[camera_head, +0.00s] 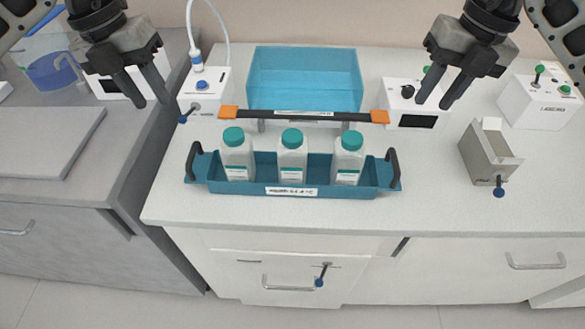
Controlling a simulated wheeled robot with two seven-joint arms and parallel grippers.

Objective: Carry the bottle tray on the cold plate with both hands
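The bottle tray (232,186) is a long teal tray near the front of the white counter, with a black handle at each end. It holds three upright white bottles (292,160) with green caps. My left gripper (153,103) is open and empty, up and to the left of the tray's left handle (193,161). My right gripper (432,105) is open and empty, up and to the right of the right handle (392,168). I cannot tell which surface is the cold plate; no plate shows clearly under the tray.
A black bar with orange ends (300,115) lies behind the bottles, in front of a blue translucent bin (305,80). White device boxes (205,95) flank the bin. A grey open container (487,158) stands at right.

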